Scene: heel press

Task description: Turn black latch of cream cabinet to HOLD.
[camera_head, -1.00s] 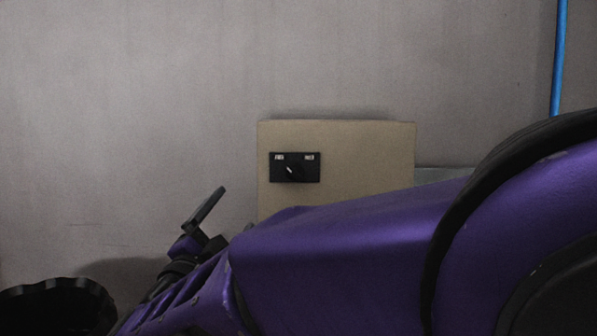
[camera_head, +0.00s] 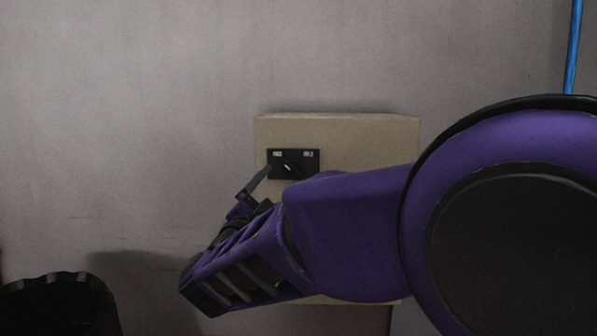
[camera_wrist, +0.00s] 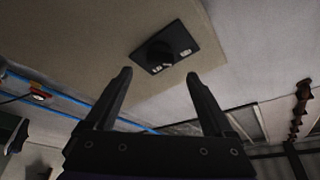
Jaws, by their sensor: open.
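The cream cabinet (camera_head: 360,130) is on the grey wall; its face also fills the upper part of the wrist view (camera_wrist: 105,40). On it is a black plate with two small white labels, too small to read surely in the head view. The black latch (camera_head: 289,167) is a round knob with a white mark at the plate's middle; it also shows in the wrist view (camera_wrist: 159,53). My gripper (camera_head: 267,181) is just below and left of the latch in the head view. In the wrist view its two fingers (camera_wrist: 158,78) are apart, empty, with the latch beyond their tips.
A black bin (camera_head: 55,290) with a wavy rim stands at the lower left. A blue pipe (camera_head: 573,50) runs down the wall at the right. My arm covers the cabinet's lower right. The wall left of the cabinet is clear.

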